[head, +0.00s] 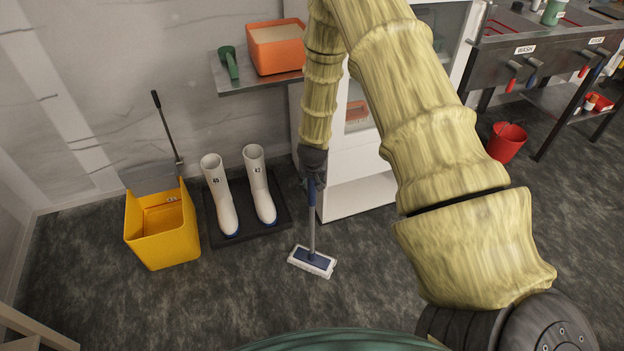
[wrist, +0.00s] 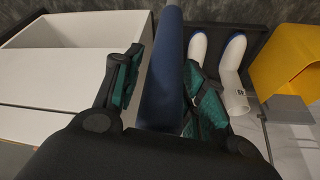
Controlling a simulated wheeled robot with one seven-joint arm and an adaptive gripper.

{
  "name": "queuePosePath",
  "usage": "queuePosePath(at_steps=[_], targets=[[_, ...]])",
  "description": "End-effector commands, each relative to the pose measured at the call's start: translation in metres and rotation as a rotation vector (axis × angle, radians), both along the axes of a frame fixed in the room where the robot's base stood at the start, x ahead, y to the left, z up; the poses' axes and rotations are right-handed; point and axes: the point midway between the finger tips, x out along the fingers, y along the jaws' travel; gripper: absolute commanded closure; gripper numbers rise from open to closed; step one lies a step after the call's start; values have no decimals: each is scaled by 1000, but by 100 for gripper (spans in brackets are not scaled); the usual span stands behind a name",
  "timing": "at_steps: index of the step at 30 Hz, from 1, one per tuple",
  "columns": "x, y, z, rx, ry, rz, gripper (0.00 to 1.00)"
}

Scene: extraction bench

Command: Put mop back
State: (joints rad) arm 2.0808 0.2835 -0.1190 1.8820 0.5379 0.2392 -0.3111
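The mop has a blue and grey handle (head: 312,215) and a flat blue head with a white pad (head: 312,262). It is upright, with its head at or just above the dark floor; I cannot tell if it touches. My gripper (head: 314,182) is at the upper part of the handle.
White boots (head: 221,200) stand on a black mat (head: 281,222) between bucket and mop. A white cabinet (head: 350,200) is close behind my gripper. A wall shelf (head: 240,84) holds an orange bin (head: 276,50). A red bucket (head: 506,143) is at right. The front floor is clear.

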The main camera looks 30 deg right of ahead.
Motion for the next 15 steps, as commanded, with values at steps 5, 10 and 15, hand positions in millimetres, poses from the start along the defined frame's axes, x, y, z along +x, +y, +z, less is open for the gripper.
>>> queuePosePath(at_steps=[5, 10, 15], targets=[[0, 0, 0, 0, 0, 0, 51], [0, 0, 2, 0, 0, 0, 51], [-3, 3, 14, 0, -1, 1, 51]])
